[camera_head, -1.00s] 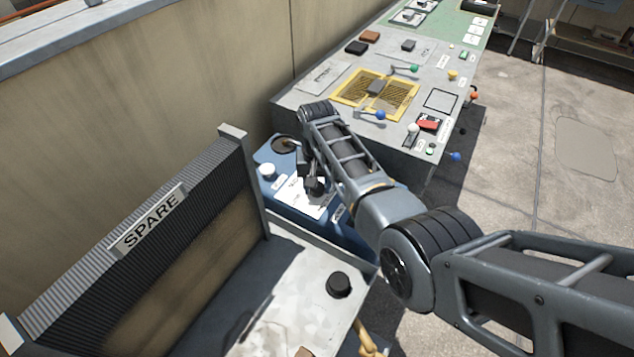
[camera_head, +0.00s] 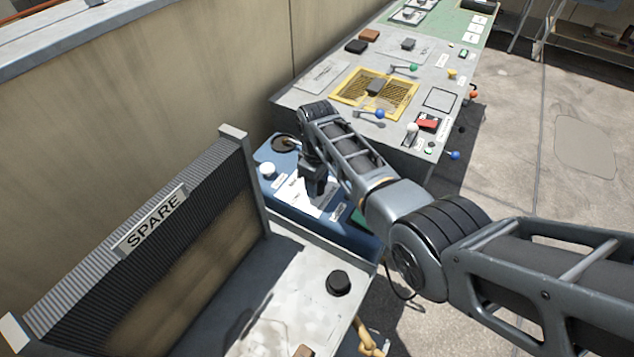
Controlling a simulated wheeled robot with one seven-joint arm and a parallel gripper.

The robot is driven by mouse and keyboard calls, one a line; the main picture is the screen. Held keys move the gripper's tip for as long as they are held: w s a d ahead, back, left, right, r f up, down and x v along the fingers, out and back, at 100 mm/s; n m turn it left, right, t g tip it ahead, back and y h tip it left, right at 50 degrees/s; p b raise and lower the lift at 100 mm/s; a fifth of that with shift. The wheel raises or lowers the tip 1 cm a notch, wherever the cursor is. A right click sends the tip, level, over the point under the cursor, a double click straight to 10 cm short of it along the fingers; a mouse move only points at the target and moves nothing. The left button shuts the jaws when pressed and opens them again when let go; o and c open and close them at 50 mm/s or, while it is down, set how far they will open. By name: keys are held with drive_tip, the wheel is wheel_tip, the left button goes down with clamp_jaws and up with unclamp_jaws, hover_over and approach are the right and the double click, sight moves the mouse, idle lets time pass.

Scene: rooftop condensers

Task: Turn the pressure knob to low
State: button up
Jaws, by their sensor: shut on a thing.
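A blue panel (camera_head: 340,227) with a white label plate (camera_head: 294,199) lies below the end of my arm. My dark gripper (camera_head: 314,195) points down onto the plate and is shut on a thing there. I take this to be the pressure knob; the fingers and wrist hide it, so its pointer and setting cannot be read. A white round knob (camera_head: 267,170) stands on the panel left of the gripper. The small labels are too fine to read.
A grey unit with a SPARE sign (camera_head: 150,220) stands at the left front, with a black knob (camera_head: 338,283) on its top. A grey console (camera_head: 320,78) with levers and buttons lies beyond the panel. Open floor (camera_head: 550,190) is at the right.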

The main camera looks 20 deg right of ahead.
drive_tip(key=shift+n, duration=1.7)
drive_tip(key=o, duration=1.1)
drive_tip(key=shift+c, duration=0.2)
drive_tip(key=shift+r, duration=0.15)
wheel_tip(320, 180, up, 8)
drive_tip(key=shift+f+p, duration=0.2)
drive_tip(key=shift+p, duration=0.1)
